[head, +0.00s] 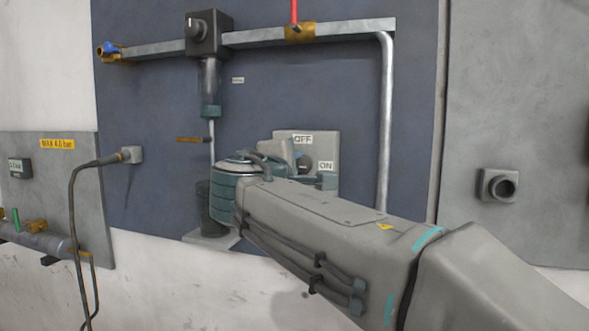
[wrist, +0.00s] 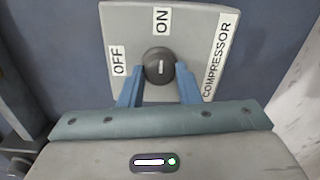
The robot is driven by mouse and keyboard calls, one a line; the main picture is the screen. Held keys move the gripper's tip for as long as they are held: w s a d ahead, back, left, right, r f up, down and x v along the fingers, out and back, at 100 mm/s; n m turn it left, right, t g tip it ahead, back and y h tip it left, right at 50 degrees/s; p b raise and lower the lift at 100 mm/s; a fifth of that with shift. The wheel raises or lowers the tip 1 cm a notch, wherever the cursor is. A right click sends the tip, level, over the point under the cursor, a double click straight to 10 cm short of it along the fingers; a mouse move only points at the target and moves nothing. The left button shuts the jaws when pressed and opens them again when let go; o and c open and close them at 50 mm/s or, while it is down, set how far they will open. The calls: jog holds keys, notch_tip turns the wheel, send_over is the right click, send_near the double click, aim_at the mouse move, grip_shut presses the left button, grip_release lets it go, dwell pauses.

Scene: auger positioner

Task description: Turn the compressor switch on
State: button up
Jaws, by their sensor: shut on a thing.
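The compressor switch is a round dark knob (wrist: 159,62) on a light grey plate (wrist: 190,25) labelled OFF, ON and COMPRESSOR in the wrist view. The white mark on the knob stands upright in that view and points toward the ON label (wrist: 161,20); the OFF label (wrist: 118,60) is to its left. My gripper (wrist: 159,72) has its two blue fingers on either side of the knob, shut on it. In the head view the same plate (head: 325,150) shows behind my wrist, which hides part of the plate and knob.
A metal pipe (head: 385,120) runs down to the right of the switch plate. A dark box with a knob (head: 207,33) and a red handle (head: 294,12) are above. A cable (head: 75,215) hangs at the left, beside a gauge panel (head: 70,180).

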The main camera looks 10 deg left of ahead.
jog(key=o, duration=1)
jog(key=shift+s, duration=0.1)
jog(key=s, duration=0.4)
jog(key=s+a+p, duration=0.1)
jog(key=s, duration=0.4)
jog(key=s+a, duration=0.1)
jog(key=s, duration=0.3)
jog(key=shift+s+r+p, duration=0.2)
jog(key=shift+s+p, duration=0.05)
jog(key=shift+p, duration=0.1)
